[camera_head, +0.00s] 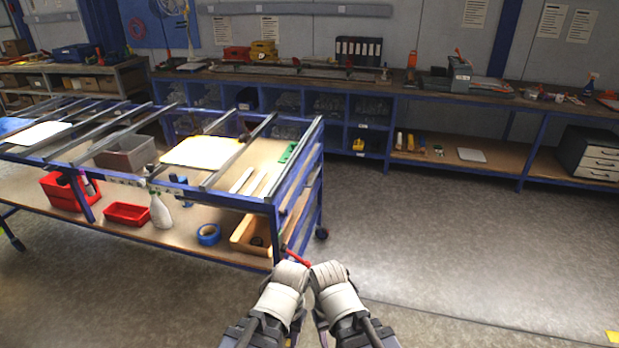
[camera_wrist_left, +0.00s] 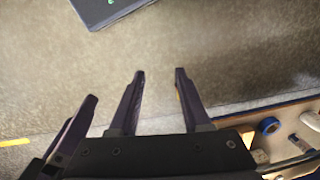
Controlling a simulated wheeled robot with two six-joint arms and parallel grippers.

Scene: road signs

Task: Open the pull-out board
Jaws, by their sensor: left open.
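The blue workbench (camera_head: 277,245) stands at the left in the head view, with a slatted metal top frame and a lower wooden shelf. I cannot tell for sure which part is the pull-out board; a narrow panel (camera_head: 298,186) shows at the bench's right end. My left gripper (camera_head: 292,268) and right gripper (camera_head: 327,267) are side by side at the bottom middle, in front of the bench's near right corner. Their fingers are hidden in the head view. In the left wrist view my left gripper (camera_wrist_left: 160,75) is open and empty, with dark fingers at the left that may be the right gripper's.
A red tray (camera_head: 127,214), a spray bottle (camera_head: 160,212), blue tape (camera_head: 208,234) and a wooden box (camera_head: 250,232) are on the lower shelf. A long blue workbench (camera_head: 430,95) runs along the back wall.

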